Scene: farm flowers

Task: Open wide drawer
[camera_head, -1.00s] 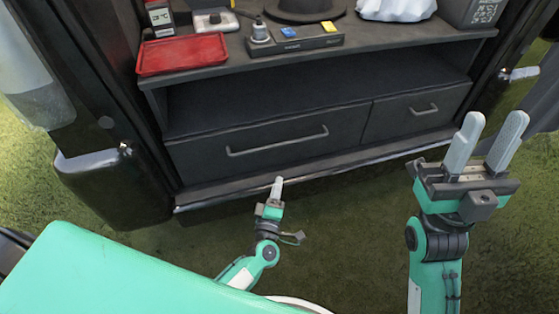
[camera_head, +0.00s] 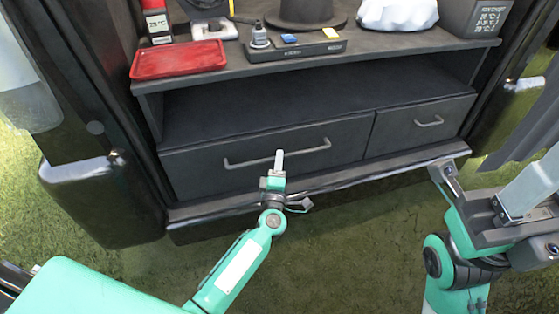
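The wide drawer (camera_head: 320,132) is the left one of two dark drawers under the open shelf, and its front looks flush and shut. Its long grey bar handle (camera_head: 245,163) runs across the front. My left gripper (camera_head: 279,158) is seen edge-on, with its fingertips overlapping the middle of the handle in the picture. I cannot tell whether it touches the handle, or whether its fingers are apart. My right gripper (camera_head: 488,182) is open and empty at the lower right, apart from the cabinet, with its fingers spread.
A narrower drawer (camera_head: 420,126) with its own handle (camera_head: 429,122) sits to the right. A red tray (camera_head: 180,58), a dark hat (camera_head: 306,14) and a white bag (camera_head: 397,14) rest on top. A ledge (camera_head: 350,177) juts below the drawers. Grass in front is clear.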

